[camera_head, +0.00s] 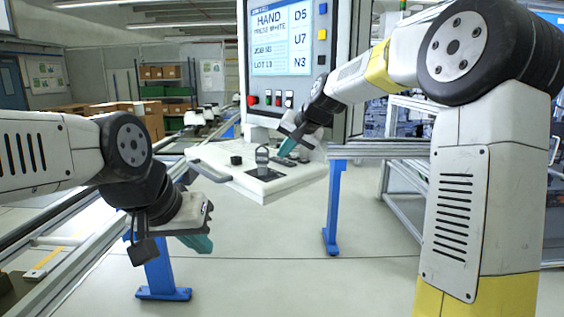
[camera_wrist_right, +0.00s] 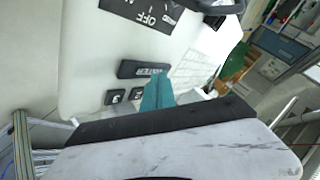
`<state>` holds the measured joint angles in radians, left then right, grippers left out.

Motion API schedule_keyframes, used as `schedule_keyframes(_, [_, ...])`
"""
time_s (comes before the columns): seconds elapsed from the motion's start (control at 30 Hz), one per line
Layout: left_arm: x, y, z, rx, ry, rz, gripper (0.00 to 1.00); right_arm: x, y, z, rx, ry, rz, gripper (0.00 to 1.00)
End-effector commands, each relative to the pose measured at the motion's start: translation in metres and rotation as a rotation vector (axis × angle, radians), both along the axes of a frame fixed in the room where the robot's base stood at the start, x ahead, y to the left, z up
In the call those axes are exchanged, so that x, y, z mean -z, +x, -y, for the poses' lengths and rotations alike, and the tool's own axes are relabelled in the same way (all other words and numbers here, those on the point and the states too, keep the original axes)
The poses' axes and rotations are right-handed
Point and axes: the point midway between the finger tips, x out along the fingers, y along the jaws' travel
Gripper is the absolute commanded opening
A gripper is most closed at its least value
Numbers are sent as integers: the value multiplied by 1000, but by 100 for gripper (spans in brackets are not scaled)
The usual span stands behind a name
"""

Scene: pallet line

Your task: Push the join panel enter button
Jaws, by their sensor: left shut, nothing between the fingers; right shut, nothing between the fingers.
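The join panel (camera_head: 225,171) is a white slanted console under a large screen. Its dark enter button (camera_wrist_right: 136,69), labelled ENTER, shows in the right wrist view. My right gripper (camera_head: 287,146) is shut and empty over the console's far right part. In the right wrist view its teal fingertips (camera_wrist_right: 158,92) overlap the right end of the enter button and hide part of its label. I cannot tell whether they touch it. My left gripper (camera_head: 197,243) is shut and empty, low in front of the console and to its left.
A dark plate marked OFF (camera_wrist_right: 150,14) is on the same console. The screen (camera_head: 282,38) stands above, with a red button (camera_head: 252,100) below it. A conveyor rail (camera_head: 75,262) runs at left. A blue post (camera_head: 333,205) stands behind.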

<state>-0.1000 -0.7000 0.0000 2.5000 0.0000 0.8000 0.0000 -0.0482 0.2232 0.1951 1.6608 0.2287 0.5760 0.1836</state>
Motion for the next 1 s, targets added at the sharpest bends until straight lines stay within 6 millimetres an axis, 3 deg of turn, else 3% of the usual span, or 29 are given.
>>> schedule_keyframes(1.0, [0, 0, 0, 0, 0, 0, 0, 11, 0, 0, 0, 0, -3, 0])
